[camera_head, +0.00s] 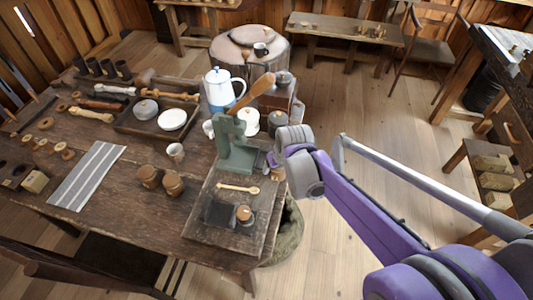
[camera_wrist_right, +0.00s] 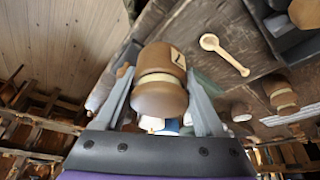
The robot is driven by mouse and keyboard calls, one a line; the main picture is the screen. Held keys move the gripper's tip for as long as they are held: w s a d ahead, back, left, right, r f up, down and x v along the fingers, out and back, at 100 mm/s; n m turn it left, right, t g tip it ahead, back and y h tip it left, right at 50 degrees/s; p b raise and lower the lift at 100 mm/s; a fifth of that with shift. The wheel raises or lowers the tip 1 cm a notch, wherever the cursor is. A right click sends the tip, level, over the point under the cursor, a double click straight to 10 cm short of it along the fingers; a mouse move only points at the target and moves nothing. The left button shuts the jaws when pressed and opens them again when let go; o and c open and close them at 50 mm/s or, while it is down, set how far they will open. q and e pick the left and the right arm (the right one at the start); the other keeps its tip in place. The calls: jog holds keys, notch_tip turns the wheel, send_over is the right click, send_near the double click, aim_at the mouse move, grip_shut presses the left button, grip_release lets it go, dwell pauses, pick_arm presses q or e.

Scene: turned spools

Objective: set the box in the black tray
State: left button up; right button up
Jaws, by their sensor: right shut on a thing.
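My right gripper (camera_wrist_right: 160,80) is shut on a round brown turned wooden box (camera_wrist_right: 160,97) with a paler band and a small marked label; the fingers press its two sides. In the head view my right gripper (camera_head: 275,160) is at the right edge of the board, and the box (camera_head: 278,174) is mostly hidden below it. The black tray (camera_head: 218,213) lies on the front of the board, left of and nearer than the gripper. A small round wooden piece (camera_head: 244,213) stands at its right side. My left gripper is not in view.
A green press-like stand (camera_head: 235,150) with a wooden handle rises just left of my right gripper. A wooden spoon (camera_head: 238,188) lies between stand and tray. Two brown round jars (camera_head: 173,184) stand on the table left of the board.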

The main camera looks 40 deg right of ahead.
jog(key=w+d, duration=0.1)
jog(key=w, duration=0.4)
jog(key=w+d, duration=0.1)
jog(key=w, duration=0.2)
jog(key=shift+w+d, duration=0.3)
jog(key=shift+d, duration=0.05)
notch_tip(320, 180, down, 4)
jog(key=shift+r, duration=0.2)
jog(key=shift+s, duration=0.1)
